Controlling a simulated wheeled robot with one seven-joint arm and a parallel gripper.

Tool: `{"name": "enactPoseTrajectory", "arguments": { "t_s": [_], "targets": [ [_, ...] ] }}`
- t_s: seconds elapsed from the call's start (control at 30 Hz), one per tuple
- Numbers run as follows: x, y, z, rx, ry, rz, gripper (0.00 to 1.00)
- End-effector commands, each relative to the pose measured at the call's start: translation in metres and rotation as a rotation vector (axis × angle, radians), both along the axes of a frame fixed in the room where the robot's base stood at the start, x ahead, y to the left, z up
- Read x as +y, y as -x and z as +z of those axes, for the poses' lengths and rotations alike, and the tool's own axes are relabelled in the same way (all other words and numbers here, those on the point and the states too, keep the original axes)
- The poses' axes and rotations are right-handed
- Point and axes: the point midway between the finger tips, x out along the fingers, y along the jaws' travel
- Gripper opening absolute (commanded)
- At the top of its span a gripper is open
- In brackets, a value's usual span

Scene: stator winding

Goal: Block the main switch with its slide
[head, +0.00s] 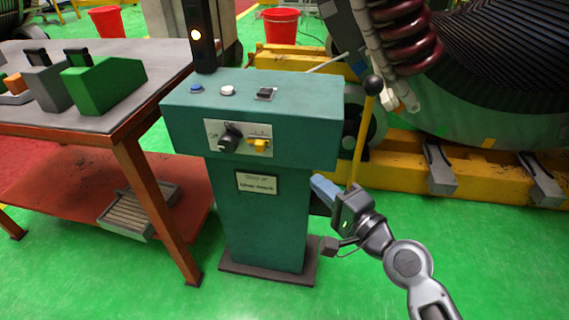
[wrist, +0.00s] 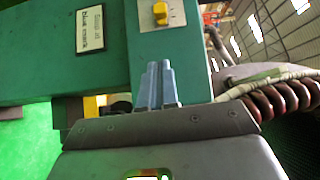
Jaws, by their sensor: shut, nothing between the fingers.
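The main switch (head: 230,138) is a black rotary knob on a pale plate on the front of the green control console. Its yellow slide (head: 259,144) sits just right of the knob on the same plate and appears apart from it. The slide also shows at the top of the wrist view (wrist: 160,13); the knob does not show there. My gripper (head: 322,186) is low at the right side of the console, below and right of the slide and clear of it. Its blue-grey fingers (wrist: 159,84) are together and empty.
The green console (head: 262,215) has buttons on top and a sign (head: 256,183) below the plate. A yellow lever with a black knob (head: 373,85) rises just behind my gripper. A workbench (head: 110,118) stands left. Dark red coiled hose (head: 415,40) hangs upper right.

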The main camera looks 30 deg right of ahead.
Motion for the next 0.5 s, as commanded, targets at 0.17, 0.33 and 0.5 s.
{"name": "enactPoseTrajectory", "arguments": {
  "t_s": [0.17,0.33,0.5],
  "targets": [
    [-0.0002,-0.0058,0.003,-0.007,-0.025,0.006,0.0],
    [-0.0001,-0.0055,0.003,-0.006,-0.024,0.006,0.0],
    [0.0002,-0.0076,0.0031,-0.007,-0.023,0.006,0.0]
  ]
}}
